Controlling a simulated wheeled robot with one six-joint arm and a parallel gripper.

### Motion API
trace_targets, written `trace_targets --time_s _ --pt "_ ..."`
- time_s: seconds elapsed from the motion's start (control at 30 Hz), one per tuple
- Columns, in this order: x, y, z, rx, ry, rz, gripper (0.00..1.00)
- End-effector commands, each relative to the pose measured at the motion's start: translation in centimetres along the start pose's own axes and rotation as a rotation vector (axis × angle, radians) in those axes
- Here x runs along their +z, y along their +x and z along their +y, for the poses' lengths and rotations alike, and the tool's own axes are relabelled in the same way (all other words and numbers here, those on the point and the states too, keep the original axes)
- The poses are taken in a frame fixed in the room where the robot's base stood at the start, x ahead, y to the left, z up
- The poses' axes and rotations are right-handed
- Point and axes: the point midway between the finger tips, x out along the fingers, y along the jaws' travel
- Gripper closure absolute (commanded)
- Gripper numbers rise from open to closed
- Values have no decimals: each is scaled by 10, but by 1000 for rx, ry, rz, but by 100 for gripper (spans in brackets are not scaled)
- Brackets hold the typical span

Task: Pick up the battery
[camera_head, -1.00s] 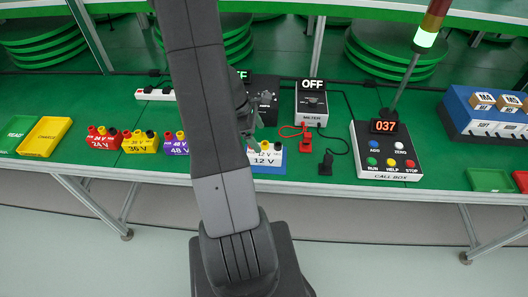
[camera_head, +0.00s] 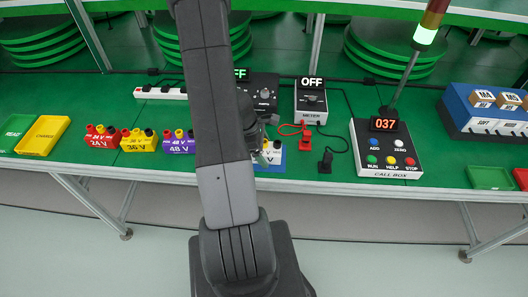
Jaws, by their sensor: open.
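Several batteries stand along the front of the green table: a red 24 V battery (camera_head: 101,137), a yellow 36 V battery (camera_head: 138,141), a purple 48 V battery (camera_head: 178,143) and a white and blue 12 V battery (camera_head: 276,155). The 12 V one is partly hidden behind my arm. My gripper (camera_head: 262,154) is at the 12 V battery, mostly behind my arm, with its fingers open. I cannot tell whether the fingers touch the battery.
A meter (camera_head: 311,102) reading OFF, with red (camera_head: 306,143) and black (camera_head: 325,161) probes, stands right of the 12 V battery. A call box (camera_head: 386,158) showing 037 is further right. Green (camera_head: 14,131) and yellow (camera_head: 43,134) trays lie at left. A power strip (camera_head: 161,92) is behind.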

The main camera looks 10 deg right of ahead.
Motion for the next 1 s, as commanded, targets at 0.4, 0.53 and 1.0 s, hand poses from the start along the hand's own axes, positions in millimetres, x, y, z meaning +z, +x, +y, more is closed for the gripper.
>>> trace_targets --time_s 0.4,0.53,1.0 --pt "0 -1 0 1 0 -1 86" --pt "0 -1 0 1 0 -1 86" --pt "20 -51 2 6 2 1 86"
